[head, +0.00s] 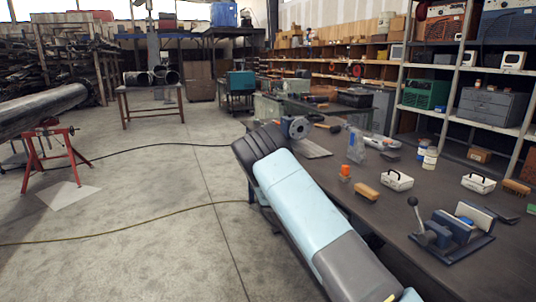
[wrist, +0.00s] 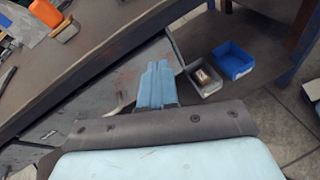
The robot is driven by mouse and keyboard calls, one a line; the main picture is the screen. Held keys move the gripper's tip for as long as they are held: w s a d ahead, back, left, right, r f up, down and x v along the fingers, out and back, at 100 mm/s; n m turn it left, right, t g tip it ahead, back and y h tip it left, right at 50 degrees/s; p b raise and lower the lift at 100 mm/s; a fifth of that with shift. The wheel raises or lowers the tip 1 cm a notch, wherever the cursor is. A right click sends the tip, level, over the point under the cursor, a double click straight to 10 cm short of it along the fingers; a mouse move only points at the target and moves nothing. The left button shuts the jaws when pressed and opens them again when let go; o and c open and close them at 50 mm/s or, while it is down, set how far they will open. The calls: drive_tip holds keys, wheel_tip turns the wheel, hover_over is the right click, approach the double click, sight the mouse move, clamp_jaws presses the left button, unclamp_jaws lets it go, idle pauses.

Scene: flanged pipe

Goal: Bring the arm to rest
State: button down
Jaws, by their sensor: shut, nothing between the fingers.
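My gripper (wrist: 157,85) shows in the wrist view, its light blue fingers together and nothing between them. It is beside the dark edge of the workbench (wrist: 100,60), which slants across that view. I cannot tell whether it touches the bench. In the head view my light blue and grey arm reaches up from the lower right along the left edge of the workbench (head: 395,200). My gripper itself is not visible there. The pipe (head: 40,110) lies at the far left on a red stand (head: 50,155), well away from my arm.
A grey bin (wrist: 205,80) holding a brown item and a blue bin (wrist: 233,60) sit beyond the fingers. The bench carries an angle grinder (head: 380,142), a vise (head: 452,232) and a brush (head: 366,191). Cables (head: 150,148) cross the open floor at left.

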drive_tip(key=s+d+r+m+g+y, duration=0.1)
drive_tip(key=s+d+r+m+y, duration=0.15)
drive_tip(key=s+r, duration=0.5)
drive_tip(key=s+d+r+m+y, duration=0.2)
drive_tip(key=s+r+m+y, duration=0.2)
drive_tip(key=s+r, duration=0.4)
drive_tip(key=s+d+r+m+g+y, duration=0.1)
drive_tip(key=s+d+r+m+y, duration=0.2)
drive_tip(key=s+r, duration=0.5)
drive_tip(key=s+a+r+m+t+y, duration=0.1)
drive_tip(key=s+r+m+t, duration=0.1)
drive_tip(key=s, duration=0.6)
drive_tip(key=s+a+r+m+t+y, duration=0.1)
drive_tip(key=s+a+r+m+y, duration=0.1)
drive_tip(key=s+r, duration=0.3)
drive_tip(key=s+a+r+m+t+y, duration=0.2)
drive_tip(key=s+r+m, duration=0.1)
drive_tip(key=s, duration=1)
drive_tip(key=shift+r+t, duration=0.2)
drive_tip(key=shift+t, duration=0.1)
